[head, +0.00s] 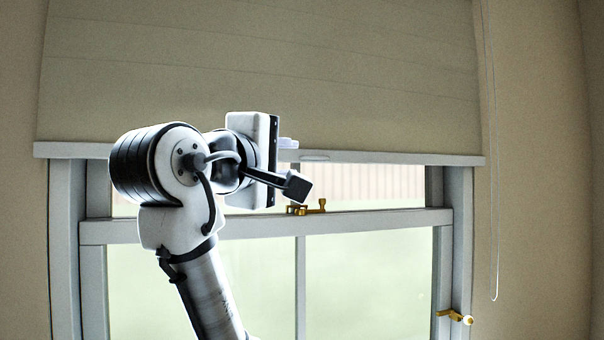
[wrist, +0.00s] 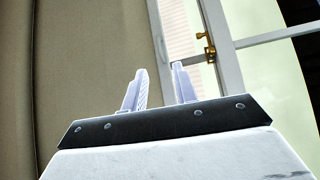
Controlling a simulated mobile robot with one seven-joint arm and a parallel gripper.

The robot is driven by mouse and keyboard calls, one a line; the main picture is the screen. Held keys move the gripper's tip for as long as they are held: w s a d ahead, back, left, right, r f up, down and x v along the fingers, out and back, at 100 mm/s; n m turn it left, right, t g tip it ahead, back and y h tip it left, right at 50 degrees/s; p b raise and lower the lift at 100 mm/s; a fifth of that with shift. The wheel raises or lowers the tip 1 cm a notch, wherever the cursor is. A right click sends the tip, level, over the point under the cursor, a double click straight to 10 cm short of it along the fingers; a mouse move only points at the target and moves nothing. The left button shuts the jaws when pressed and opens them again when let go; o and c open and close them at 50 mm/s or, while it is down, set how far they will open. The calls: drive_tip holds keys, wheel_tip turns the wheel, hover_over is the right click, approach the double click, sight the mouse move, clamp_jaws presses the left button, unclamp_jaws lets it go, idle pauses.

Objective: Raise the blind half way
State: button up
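The beige blind (head: 300,70) hangs over the upper part of the window in the head view. Its pale bottom bar (head: 400,158) runs across just above the gold sash latch, with a small tab (head: 315,155) near its middle. My gripper (head: 289,143) is at the bar's height, just left of the tab, and its body hides part of the bar. In the wrist view my gripper (wrist: 160,78) has its two fingers apart, with nothing clearly held between them. The blind (wrist: 90,60) fills the left there, and the bar (wrist: 155,25) shows beyond the fingers. Contact cannot be told.
The window's middle rail (head: 380,222) carries a gold latch (head: 308,208), also visible in the wrist view (wrist: 207,47). A gold fitting (head: 455,317) sits low on the right frame. A thin cord (head: 494,200) hangs at the right beside the wall.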

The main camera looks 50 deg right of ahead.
drive_tip(key=shift+b+v, duration=0.4)
drive_tip(key=shift+v, duration=1.3)
